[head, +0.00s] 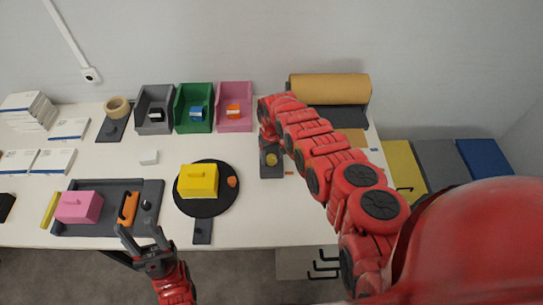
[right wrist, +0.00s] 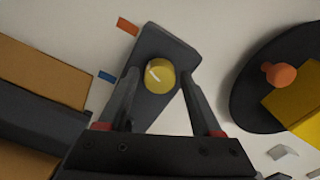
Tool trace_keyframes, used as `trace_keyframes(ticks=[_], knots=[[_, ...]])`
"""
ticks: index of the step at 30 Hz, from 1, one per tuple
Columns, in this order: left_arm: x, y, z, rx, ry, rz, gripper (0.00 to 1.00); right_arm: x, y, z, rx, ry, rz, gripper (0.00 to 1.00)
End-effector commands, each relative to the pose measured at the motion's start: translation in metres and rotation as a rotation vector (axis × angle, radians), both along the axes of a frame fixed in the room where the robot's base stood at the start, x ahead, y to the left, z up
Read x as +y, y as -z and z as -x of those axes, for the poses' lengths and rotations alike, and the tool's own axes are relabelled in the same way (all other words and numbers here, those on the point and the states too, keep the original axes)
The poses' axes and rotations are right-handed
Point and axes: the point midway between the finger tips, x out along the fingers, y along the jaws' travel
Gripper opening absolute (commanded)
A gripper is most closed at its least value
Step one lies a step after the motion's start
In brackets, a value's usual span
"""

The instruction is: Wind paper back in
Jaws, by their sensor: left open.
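The brown paper roll (head: 330,88) lies in a dark holder at the back right of the table. A flat brown paper piece (head: 350,136) shows in front of it, partly behind my right arm. A yellow knob (right wrist: 160,75) stands on a dark grey plate (right wrist: 168,45); the knob also shows in the head view (head: 271,159). My right gripper (right wrist: 163,85) is open above the plate, its fingers on either side of the knob. I cannot tell whether they touch it. My left gripper (head: 140,232) is open and empty at the front edge, near the dark tray.
An orange mark (right wrist: 127,26) and a blue mark (right wrist: 107,77) lie beside the plate. A black turntable (head: 207,206) bears a yellow block (head: 199,181). A dark tray (head: 90,228) holds a pink block (head: 78,206). Grey, green and pink bins (head: 234,122) stand behind.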

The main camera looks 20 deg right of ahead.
Motion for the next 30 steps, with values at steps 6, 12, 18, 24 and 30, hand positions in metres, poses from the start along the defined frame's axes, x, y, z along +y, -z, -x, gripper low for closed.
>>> trace_keyframes(ticks=[6, 12, 18, 24, 30], knots=[[0.000, 0.000, 0.000, 0.000, 0.000, 0.000, 0.50, 0.000, 0.000, 0.000, 0.000, 0.000, 0.000, 0.24], [0.000, 0.000, 0.000, 0.000, 0.000, 0.000, 0.50, 0.000, 0.000, 0.000, -0.001, 0.000, 0.000, 0.00], [0.000, 0.001, 0.000, 0.000, 0.000, 0.000, 0.50, 0.000, 0.000, 0.000, -0.001, -0.017, 0.000, 0.00], [0.000, 0.007, 0.000, 0.000, 0.000, 0.000, 0.50, 0.000, 0.001, -0.001, -0.003, -0.095, 0.001, 0.00], [0.000, 0.016, 0.000, 0.000, 0.000, 0.000, 0.50, -0.001, 0.003, 0.000, 0.002, -0.243, 0.001, 0.00]])
